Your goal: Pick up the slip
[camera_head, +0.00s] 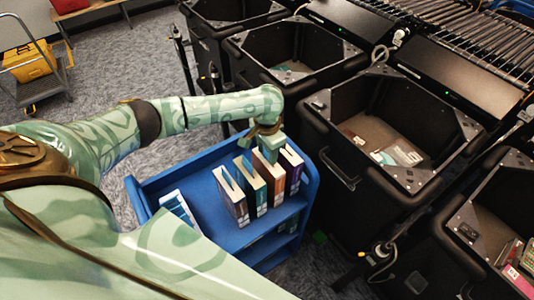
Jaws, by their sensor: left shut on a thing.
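My left gripper (270,152) points down from above at the top of the row of upright books on the blue cart (136,195). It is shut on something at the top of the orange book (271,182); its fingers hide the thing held. I cannot make out a separate slip there. My right gripper is not in view.
Black bins stand close at the right, one holding several items (398,152). A grey trolley with a yellow case (29,64) is far left. Carpet is clear behind my arm.

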